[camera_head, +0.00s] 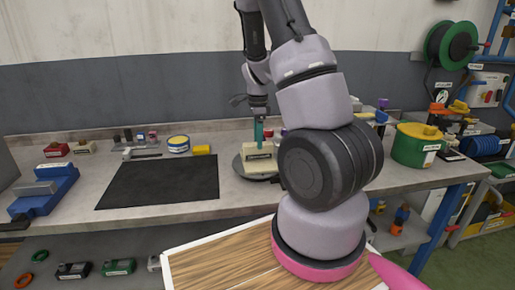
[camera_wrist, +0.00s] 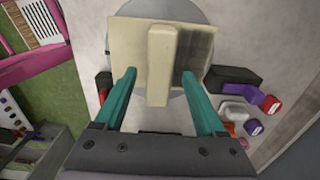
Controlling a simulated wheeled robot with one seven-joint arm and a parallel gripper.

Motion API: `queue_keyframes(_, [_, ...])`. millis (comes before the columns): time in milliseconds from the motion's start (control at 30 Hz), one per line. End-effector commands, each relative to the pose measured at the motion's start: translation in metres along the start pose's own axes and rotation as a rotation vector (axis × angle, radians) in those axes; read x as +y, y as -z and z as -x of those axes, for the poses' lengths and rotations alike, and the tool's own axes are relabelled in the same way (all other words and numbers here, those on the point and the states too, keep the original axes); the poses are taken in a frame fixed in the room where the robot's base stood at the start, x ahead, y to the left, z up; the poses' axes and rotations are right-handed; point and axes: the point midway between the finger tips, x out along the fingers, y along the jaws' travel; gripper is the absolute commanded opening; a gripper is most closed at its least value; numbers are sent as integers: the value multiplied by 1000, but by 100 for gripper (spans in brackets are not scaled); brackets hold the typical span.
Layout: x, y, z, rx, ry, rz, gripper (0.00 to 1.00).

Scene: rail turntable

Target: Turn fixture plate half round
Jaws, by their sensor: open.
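The fixture plate is a cream block (camera_head: 257,158) with a raised bar (camera_wrist: 162,62) across its top. It sits on a round grey turntable disc (camera_head: 245,172) on the bench, partly hidden by my arm in the head view. The disc also shows behind the block in the wrist view (camera_wrist: 193,12). My gripper (camera_wrist: 158,76) has two teal fingers, set wide apart. The bar lies between them with a gap on each side, and neither finger appears to touch it. In the head view the teal fingers (camera_head: 259,130) point down at the block.
A black mat (camera_head: 160,182) lies left of the turntable, with a blue vise-like tool (camera_head: 45,190) farther left. A yellow block (camera_head: 201,149) and a round tin (camera_head: 179,143) stand behind the mat. A green drum (camera_head: 414,150) stands at right. Small red and purple-capped parts (camera_wrist: 252,127) lie close to the disc.

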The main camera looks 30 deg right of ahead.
Motion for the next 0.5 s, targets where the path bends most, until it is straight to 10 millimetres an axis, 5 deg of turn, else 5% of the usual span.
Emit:
queue_keyframes(200, [0,0,-31,0,-1,0,72])
queue_keyframes(500, [0,0,-40,-1,1,1,72])
